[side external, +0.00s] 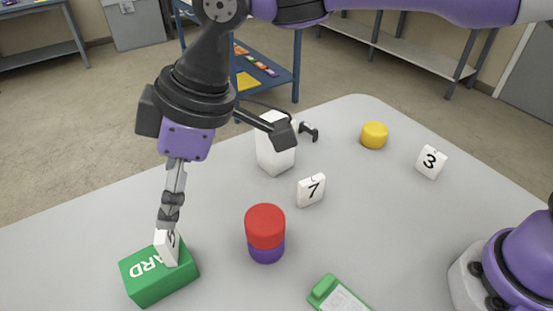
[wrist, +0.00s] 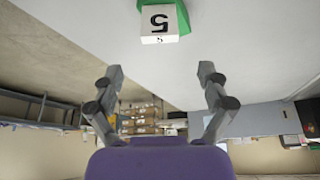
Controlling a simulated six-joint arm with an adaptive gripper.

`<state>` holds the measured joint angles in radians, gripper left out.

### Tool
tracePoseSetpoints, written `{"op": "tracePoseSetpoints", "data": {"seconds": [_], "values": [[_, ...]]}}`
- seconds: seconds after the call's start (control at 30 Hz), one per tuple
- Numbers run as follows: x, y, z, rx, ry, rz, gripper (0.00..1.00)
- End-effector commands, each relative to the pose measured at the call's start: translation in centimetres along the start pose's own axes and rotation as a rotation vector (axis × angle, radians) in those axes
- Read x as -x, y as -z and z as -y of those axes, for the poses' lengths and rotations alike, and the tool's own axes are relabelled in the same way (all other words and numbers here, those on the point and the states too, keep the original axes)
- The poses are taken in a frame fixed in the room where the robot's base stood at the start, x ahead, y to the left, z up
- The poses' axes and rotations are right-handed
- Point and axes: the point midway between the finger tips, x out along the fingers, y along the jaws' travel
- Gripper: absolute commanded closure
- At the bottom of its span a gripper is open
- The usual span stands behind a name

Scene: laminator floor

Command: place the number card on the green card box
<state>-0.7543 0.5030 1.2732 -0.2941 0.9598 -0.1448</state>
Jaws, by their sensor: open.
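A white number card (side external: 168,247) marked 5 stands on the green card box (side external: 150,285) at the lower left of the side view. In the wrist view the card (wrist: 158,24) is at the top, with part of the green box (wrist: 184,14) behind it. My gripper (side external: 168,226) is just above the card in the side view. In the wrist view its fingers (wrist: 160,76) are spread apart with nothing between them, and the card is beyond the tips. The side view shows the fingers edge-on, so any small gap to the card is hard to tell.
A red cylinder (side external: 265,220) sits on a purple one (side external: 267,252) to the right of the box. Cards marked 7 (side external: 311,190) and 3 (side external: 431,162), a white block (side external: 275,152), a yellow cylinder (side external: 374,135) and a green-and-white item (side external: 338,296) are farther off.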

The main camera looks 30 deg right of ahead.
Motion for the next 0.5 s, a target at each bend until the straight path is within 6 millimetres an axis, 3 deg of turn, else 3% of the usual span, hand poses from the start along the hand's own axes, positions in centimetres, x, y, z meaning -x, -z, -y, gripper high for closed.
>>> {"op": "tracePoseSetpoints", "data": {"seconds": [0.17,0.27,0.37,0.4,0.5], "values": [[2.2,-0.7,-0.9,-0.033,-0.017,-0.004,0.12],[5.0,-3.2,-3.2,-0.139,-0.066,-0.012,0.12],[8.9,-8.2,-6.0,-0.316,-0.149,-0.025,0.12],[10.5,-10.7,-6.8,-0.398,-0.189,-0.03,0.12],[13.5,-17.2,-7.6,-0.6,-0.287,-0.043,0.12]]}}
